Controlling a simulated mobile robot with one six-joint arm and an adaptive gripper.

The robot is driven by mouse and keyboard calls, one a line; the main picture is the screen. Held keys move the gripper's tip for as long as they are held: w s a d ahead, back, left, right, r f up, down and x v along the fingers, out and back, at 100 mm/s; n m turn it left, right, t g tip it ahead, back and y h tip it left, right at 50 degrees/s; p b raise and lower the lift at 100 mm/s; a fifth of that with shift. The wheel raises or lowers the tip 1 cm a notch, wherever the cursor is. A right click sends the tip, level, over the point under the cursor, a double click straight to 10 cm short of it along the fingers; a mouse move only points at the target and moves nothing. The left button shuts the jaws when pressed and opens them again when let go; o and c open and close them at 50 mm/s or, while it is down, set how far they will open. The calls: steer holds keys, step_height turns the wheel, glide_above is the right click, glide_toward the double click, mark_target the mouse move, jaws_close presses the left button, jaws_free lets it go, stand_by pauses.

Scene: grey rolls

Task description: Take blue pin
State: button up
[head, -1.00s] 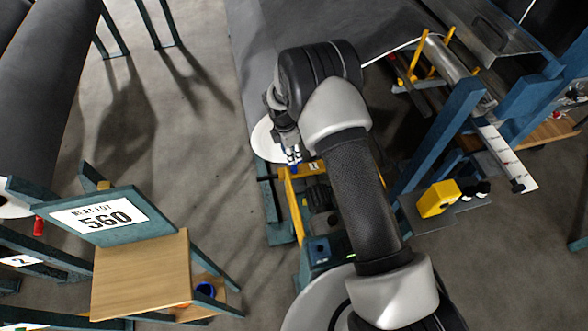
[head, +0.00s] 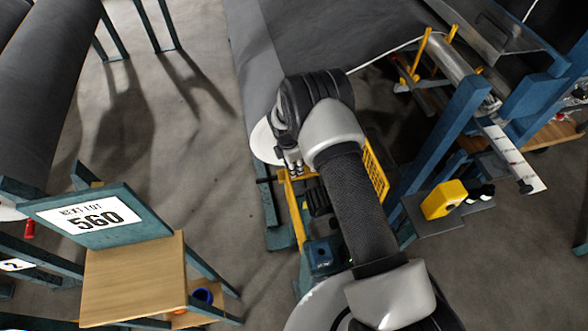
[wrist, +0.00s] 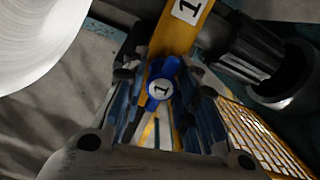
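The blue pin (wrist: 164,68), with a round white end marked 1, stands at the yellow bar (wrist: 182,28) in the wrist view. My gripper (wrist: 166,82) is open, with one finger on each side of the pin. The fingers look apart from it, though contact is hard to judge in the shadow. In the head view my gripper (head: 290,166) points down over the yellow frame (head: 296,210) beside the large roll's end. The pin is hidden there.
A white roll end disc (wrist: 35,40) is close on the left. A dark ribbed knob (wrist: 245,50) and yellow mesh (wrist: 262,135) are close on the right. A stand with a 560 sign (head: 95,215) is at left; open floor lies between.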

jaws_close()
steer(key=shift+r, duration=0.1)
